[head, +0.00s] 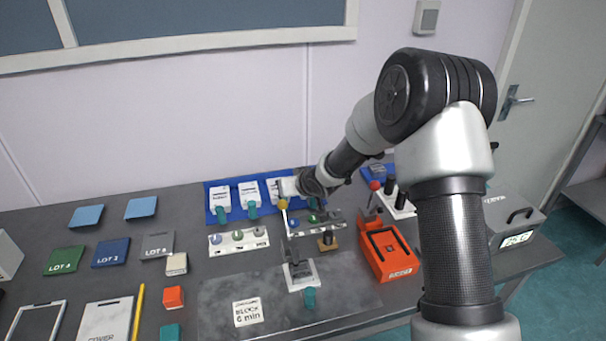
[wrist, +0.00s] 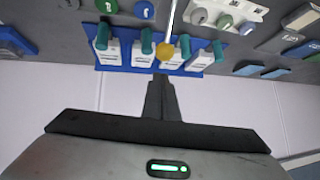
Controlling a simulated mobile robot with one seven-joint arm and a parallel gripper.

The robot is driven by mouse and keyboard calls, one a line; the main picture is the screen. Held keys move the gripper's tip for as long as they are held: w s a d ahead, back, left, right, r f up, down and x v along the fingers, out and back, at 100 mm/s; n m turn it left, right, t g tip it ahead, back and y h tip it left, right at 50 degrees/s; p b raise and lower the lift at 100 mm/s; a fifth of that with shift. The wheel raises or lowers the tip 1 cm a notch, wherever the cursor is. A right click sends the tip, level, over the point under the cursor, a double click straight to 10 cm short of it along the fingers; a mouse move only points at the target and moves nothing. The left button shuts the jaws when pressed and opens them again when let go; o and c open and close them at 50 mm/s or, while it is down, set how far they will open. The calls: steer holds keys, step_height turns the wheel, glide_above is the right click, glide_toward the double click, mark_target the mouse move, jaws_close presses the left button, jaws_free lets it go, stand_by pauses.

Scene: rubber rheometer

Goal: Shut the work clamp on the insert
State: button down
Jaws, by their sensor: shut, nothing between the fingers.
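A clamp with a white base (head: 301,276) stands on a grey plate at the bench's front. Its metal lever stands roughly upright and ends in a yellow knob (head: 283,204). The knob also shows in the wrist view (wrist: 165,51). My gripper (head: 283,187) is at the height of the knob, just behind it. In the wrist view my gripper (wrist: 159,80) has its fingers together and empty, pointing at the knob; I cannot tell whether they touch it. A teal piece (head: 310,298) sits at the clamp's front. I cannot make out the insert for certain.
A blue rack (head: 209,214) with white, teal-handled units stands behind the clamp. A white strip with round pieces (head: 238,241) lies to the left. A brass block (head: 327,241), an orange tray (head: 388,255) and a red-knobbed lever (head: 375,186) are to the right.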

steer(key=s+d+r+p, duration=0.1)
steer(key=s+d+r, duration=0.1)
steer(key=r, duration=0.8)
steer(key=shift+s+d+r, duration=0.35)
steer(key=shift+s+d, duration=0.05)
steer(key=shift+d, duration=0.15)
